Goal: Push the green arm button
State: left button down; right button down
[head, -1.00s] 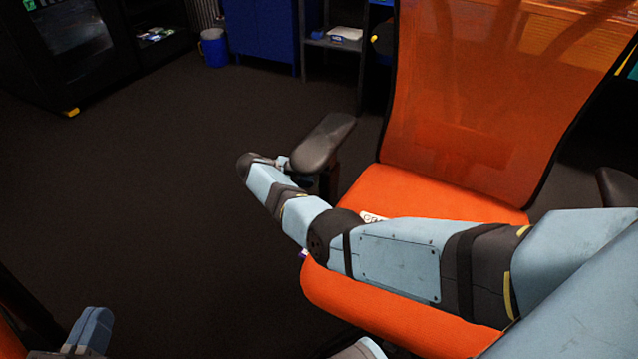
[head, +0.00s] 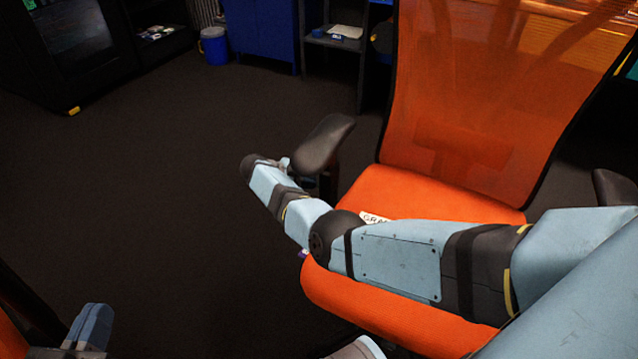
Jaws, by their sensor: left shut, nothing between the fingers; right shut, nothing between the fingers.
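No green arm button and no trackball panel can be made out in the head view. My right arm reaches in from the right across an orange chair. Its gripper (head: 286,165) is at the far end, close beside the chair's left armrest (head: 322,142). The armrest partly hides it, and I cannot tell whether they touch. My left gripper (head: 90,328) shows as a blue-grey tip at the lower left edge, low over the floor and apart from the chair. Both grippers are shut and empty.
The orange chair (head: 400,196) fills the right side, with a white lettered card (head: 374,218) on its seat. A blue bin (head: 214,46), a blue cabinet (head: 254,28) and a black cabinet (head: 75,60) stand at the back. The dark floor (head: 150,180) on the left is clear.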

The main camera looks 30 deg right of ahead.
jog(key=shift+s+d+p, duration=0.15)
jog(key=shift+s+p, duration=0.1)
jog(key=shift+p, duration=0.2)
dwell(0.3)
dwell(0.3)
jog(key=w+a+b, duration=0.1)
jog(key=b, duration=0.1)
jog(key=shift+w+b, duration=0.3)
jog(key=shift+r, duration=0.1)
dwell(0.5)
